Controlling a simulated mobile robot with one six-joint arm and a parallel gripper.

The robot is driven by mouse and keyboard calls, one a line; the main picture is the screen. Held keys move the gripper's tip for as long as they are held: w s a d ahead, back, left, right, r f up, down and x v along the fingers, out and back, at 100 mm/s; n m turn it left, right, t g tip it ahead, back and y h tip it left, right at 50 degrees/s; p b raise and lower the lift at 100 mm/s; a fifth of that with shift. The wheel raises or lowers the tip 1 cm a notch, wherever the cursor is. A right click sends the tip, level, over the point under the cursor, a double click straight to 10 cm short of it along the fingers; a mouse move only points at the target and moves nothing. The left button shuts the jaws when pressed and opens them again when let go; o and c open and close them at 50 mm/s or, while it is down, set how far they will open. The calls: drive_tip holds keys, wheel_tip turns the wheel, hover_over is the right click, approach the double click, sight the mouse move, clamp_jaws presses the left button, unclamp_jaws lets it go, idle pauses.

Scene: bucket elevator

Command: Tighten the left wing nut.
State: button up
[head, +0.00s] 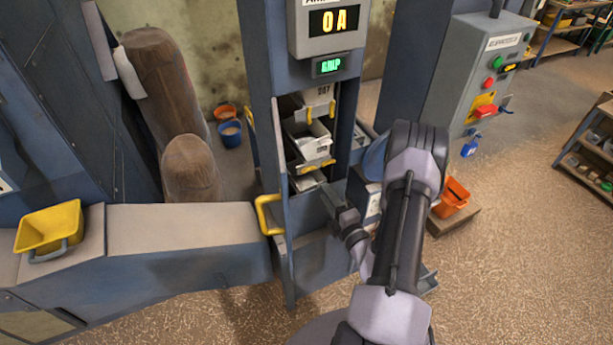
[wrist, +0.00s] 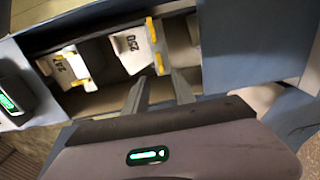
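Inside the open elevator shaft, white buckets (head: 311,143) are stacked, with small yellow parts at their sides. I cannot tell whether any of these is the left wing nut. In the wrist view, one bucket marked 250 (wrist: 131,48) has yellow pieces (wrist: 151,31) along its right side. Another bucket (wrist: 66,68) sits at the left with similar pieces. My gripper (head: 329,198) is at the shaft's opening, below the middle bucket, partly behind my arm. In the wrist view, the fingers of my gripper (wrist: 160,78) are apart with nothing seen between them.
A yellow handle (head: 265,214) stands at the shaft's left edge. A display (head: 334,20) reading 0 A hangs above the opening. A grey control box (head: 487,70) is at the right. An orange bin (head: 453,197) is beyond my arm. Open floor (head: 520,270) lies at the right.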

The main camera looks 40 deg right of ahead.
sight(310, 171)
drive_tip(key=x, duration=0.9)
drive_tip(key=shift+w+b, duration=0.3)
drive_tip(key=shift+b, duration=0.05)
drive_tip(key=shift+c, duration=0.2)
clamp_jaws()
